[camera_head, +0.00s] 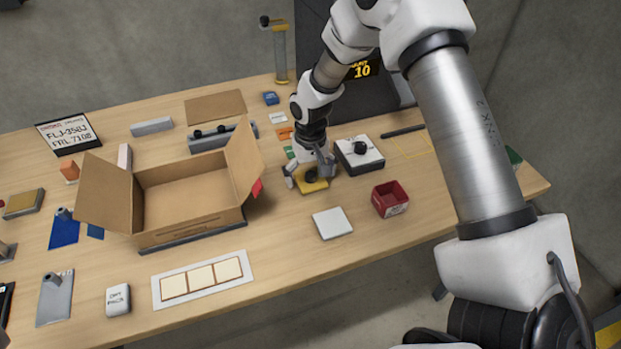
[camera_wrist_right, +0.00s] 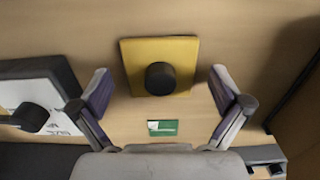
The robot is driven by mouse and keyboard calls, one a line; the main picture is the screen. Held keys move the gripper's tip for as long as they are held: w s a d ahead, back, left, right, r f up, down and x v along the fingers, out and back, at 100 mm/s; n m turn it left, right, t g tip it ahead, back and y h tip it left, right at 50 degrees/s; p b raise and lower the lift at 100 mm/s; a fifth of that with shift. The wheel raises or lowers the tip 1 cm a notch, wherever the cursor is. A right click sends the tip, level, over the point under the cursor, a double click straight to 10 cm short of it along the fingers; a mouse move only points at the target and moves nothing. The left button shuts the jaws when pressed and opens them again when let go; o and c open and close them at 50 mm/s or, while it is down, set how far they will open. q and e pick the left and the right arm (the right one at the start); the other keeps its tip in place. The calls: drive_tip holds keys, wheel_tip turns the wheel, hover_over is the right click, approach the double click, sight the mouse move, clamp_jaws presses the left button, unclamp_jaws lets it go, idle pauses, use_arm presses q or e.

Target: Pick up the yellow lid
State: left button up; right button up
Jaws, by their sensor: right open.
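The yellow lid (camera_head: 318,187) is a flat square plate with a black round knob in its middle. It lies on the table, right of the open cardboard box. In the right wrist view the whole yellow lid (camera_wrist_right: 182,54) shows ahead of my fingers. My right gripper (camera_head: 311,178) is right at the lid in the head view, with its fingers to either side of the knob. In the wrist view my right gripper (camera_wrist_right: 165,98) is open and empty, its fingers spread wider than the lid. My left gripper does not show.
An open cardboard box (camera_head: 190,206) stands close on the left. A white square plate (camera_head: 332,224) lies in front. A green card (camera_wrist_right: 163,127) lies between my fingers.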

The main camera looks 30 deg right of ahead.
drive_tip(key=shift+s, duration=0.1)
drive_tip(key=c, duration=1.2)
drive_tip(key=shift+o, duration=0.2)
drive_tip(key=shift+r, duration=0.15)
